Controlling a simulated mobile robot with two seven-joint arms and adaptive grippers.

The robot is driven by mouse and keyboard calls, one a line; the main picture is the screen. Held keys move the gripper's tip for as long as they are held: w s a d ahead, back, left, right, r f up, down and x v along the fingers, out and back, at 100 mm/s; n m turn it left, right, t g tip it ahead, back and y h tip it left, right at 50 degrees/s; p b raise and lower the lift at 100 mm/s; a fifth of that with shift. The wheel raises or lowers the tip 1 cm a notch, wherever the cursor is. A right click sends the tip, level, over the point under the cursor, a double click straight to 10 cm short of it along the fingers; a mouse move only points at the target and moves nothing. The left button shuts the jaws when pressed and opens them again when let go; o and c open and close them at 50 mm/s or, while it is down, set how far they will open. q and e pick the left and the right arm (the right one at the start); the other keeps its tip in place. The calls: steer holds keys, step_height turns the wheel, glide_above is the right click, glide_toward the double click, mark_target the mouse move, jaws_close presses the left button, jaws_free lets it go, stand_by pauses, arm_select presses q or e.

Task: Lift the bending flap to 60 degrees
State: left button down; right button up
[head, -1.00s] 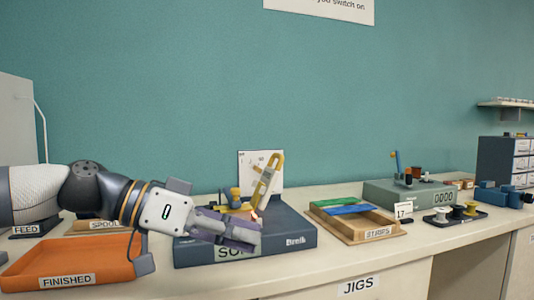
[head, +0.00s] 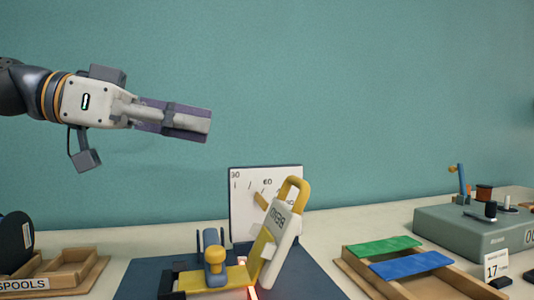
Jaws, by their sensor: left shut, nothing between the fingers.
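The bending flap (head: 279,240) is a pale grey plate marked BEND with a yellow loop handle (head: 294,189) on top. It stands raised at a steep tilt, leaning right, on the dark blue bending jig (head: 140,281). A yellow sheet (head: 213,277) lies at its left, and part of it runs up along the flap. A white angle card (head: 240,185) stands behind, with a tan pointer (head: 261,202) below its 60 mark. The flap hides the card's lower right. My left gripper (head: 207,125) is shut and empty, above and left of the flap, apart from it.
A yellow and blue clamp (head: 213,262) stands on the jig. A glowing line (head: 252,293) runs at the flap's foot. A wooden tray (head: 361,265) with green and blue strips is at right. A spools tray (head: 85,270) is at left. Air above the jig is free.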

arm_select(q)
steer(key=f+x, duration=0.1)
steer(key=x, duration=0.3)
steer(key=f+x, duration=0.1)
steer(key=x, duration=0.3)
steer(key=s+x, duration=0.1)
steer(key=x, duration=0.3)
steer(key=shift+w+f, duration=0.1)
steer(key=shift+f, duration=0.35)
arm_select(e)
steer(key=shift+s+r, duration=0.15)
steer(key=shift+s, duration=0.05)
